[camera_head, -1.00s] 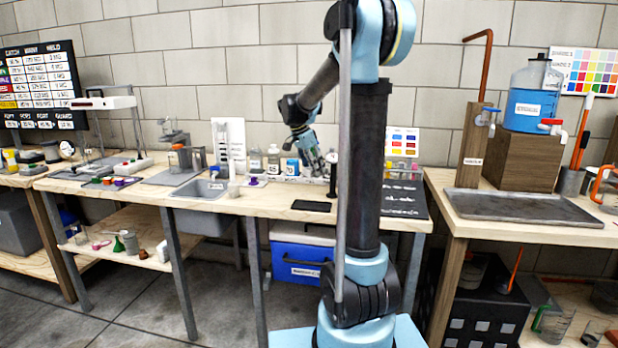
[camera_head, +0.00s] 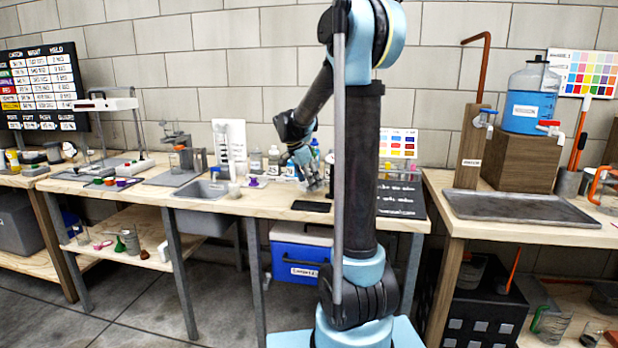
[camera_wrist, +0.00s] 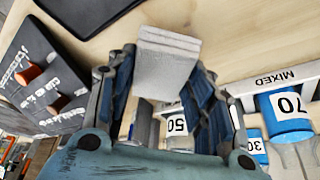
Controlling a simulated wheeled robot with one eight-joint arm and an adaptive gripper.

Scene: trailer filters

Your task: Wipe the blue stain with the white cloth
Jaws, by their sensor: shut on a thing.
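The white cloth (camera_wrist: 167,58) is a folded pale block between my gripper's fingers in the wrist view, with bare wood worktop behind it. My gripper (camera_wrist: 163,88) is shut on it. In the head view my gripper (camera_head: 315,183) is low over the back of the middle workbench, right of the sink; the cloth is too small to make out there. I cannot see the blue stain in either view.
Bottles labelled 70 (camera_wrist: 287,112) and 50 stand close to my gripper. A black panel with orange pegs (camera_wrist: 38,78) lies on the other side. A flat black pad (camera_head: 311,206) lies near the bench's front edge. The sink (camera_head: 200,190) is to the left.

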